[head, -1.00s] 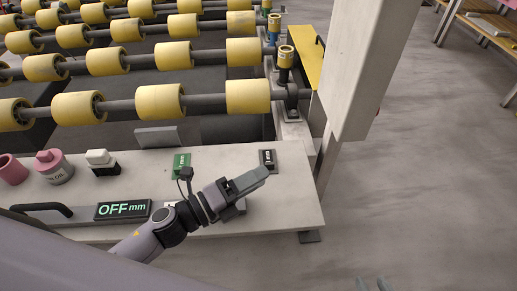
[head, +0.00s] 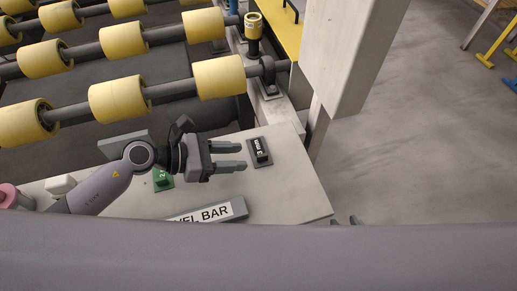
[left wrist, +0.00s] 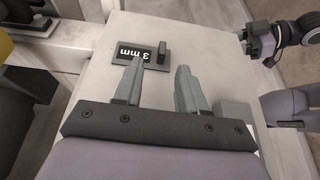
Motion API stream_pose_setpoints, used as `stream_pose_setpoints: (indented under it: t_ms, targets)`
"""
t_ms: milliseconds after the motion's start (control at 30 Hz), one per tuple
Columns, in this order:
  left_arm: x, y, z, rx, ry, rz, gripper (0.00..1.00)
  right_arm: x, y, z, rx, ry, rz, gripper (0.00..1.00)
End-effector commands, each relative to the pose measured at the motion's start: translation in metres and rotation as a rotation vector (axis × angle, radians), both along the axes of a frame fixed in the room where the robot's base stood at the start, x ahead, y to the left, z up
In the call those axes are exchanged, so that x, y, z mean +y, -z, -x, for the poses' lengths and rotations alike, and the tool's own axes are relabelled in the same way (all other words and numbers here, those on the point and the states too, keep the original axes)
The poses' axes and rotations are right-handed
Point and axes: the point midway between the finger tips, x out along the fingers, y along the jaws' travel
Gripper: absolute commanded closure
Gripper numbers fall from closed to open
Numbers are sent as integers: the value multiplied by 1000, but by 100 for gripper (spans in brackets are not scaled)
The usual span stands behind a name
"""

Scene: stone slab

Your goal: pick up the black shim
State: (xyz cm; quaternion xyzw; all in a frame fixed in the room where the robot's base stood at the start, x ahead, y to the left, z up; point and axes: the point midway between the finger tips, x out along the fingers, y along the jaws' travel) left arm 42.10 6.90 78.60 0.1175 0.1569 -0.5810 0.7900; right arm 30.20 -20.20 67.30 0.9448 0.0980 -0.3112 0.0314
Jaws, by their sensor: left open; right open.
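The black shim (head: 260,152), labelled 3 mm, lies on the light stone slab (head: 291,185) near its right end. It has a dark base with a raised black grip. My left gripper (head: 244,157) is open and empty just left of it, fingers pointing right at it. The left wrist view shows the shim (left wrist: 143,56) just beyond the two spread fingertips (left wrist: 160,65), more in line with the left one; no contact shows. Only the tips of my right gripper (head: 346,221) show beyond the slab's right corner, the rest hidden behind my own body.
A green shim (head: 162,179) lies under my left wrist. A level bar (head: 207,212) lies near the front edge, partly hidden. Pink and white items stand at the left. Yellow rollers (head: 219,77) run behind the slab; a pale post (head: 345,60) rises behind its right end.

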Motion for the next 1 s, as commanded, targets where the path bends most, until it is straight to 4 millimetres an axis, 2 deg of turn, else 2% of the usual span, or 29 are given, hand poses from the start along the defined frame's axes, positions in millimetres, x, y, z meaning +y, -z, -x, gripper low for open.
stream_pose_setpoints:
  t_ms: [400,733,767,800,867,900,1000]
  targets:
    - [-44,14,-11,2,-3,3,60,0,-8,0,1,1,1,57]
    - [-49,17,-13,2,-2,2,60,-1,-8,0,1,1,1,57]
    - [-49,17,-13,2,-2,2,63,-1,-8,0,1,1,1,57]
    - [-49,17,-13,2,-3,2,76,-1,-8,0,1,1,1,57]
    - [-49,17,-13,2,-3,2,95,-1,-8,0,1,1,1,57]
    - [-49,17,-13,2,-3,2,100,-1,-8,0,1,1,1,57]
    - [-49,17,-13,1,-3,3,100,-1,-8,0,1,1,1,57]
